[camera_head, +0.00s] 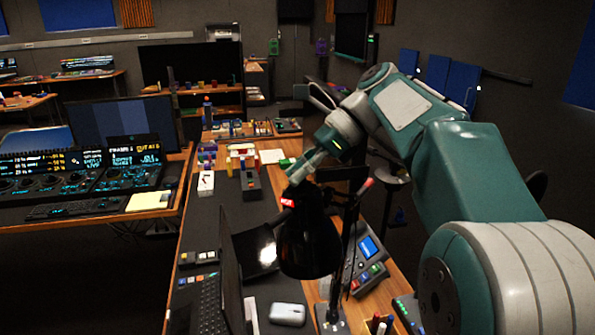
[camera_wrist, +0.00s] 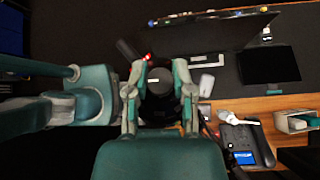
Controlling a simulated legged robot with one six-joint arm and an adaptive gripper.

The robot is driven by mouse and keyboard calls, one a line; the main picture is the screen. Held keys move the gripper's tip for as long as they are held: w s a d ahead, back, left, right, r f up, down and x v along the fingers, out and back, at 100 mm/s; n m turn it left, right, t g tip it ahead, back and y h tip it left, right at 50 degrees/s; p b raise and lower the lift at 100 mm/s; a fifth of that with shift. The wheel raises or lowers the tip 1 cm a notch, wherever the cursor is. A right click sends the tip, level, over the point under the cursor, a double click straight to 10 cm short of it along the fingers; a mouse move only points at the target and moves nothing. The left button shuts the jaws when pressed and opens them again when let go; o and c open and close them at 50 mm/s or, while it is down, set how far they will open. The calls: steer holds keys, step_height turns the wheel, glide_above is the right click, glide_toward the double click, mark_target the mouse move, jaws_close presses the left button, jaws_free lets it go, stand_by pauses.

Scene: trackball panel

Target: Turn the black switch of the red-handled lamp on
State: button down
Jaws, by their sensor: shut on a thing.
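The black desk lamp (camera_head: 308,245) stands at the right side of the near desk, its shade hanging downward. A small lit red mark (camera_head: 288,202) sits at the upper left of the shade; a red glow (camera_wrist: 148,57) also shows in the wrist view. A red-tipped handle (camera_head: 367,183) sticks up right of the shade. My gripper (camera_head: 297,173) reaches down onto the lamp's top from above. In the wrist view its two fingers (camera_wrist: 161,92) stand on either side of the dark round lamp top (camera_wrist: 159,87) and hold it. The exact switch position is hidden by the fingers.
A bright white patch (camera_head: 267,247) shows on a dark surface beside the shade. The dark desk mat (camera_head: 225,215) has free room.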

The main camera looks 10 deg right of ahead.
steer(key=shift+f+n+g, duration=0.15)
steer(key=shift+n+g, duration=0.65)
steer(key=shift+c, duration=2.2)
jaws_free()
steer(key=shift+w, duration=0.1)
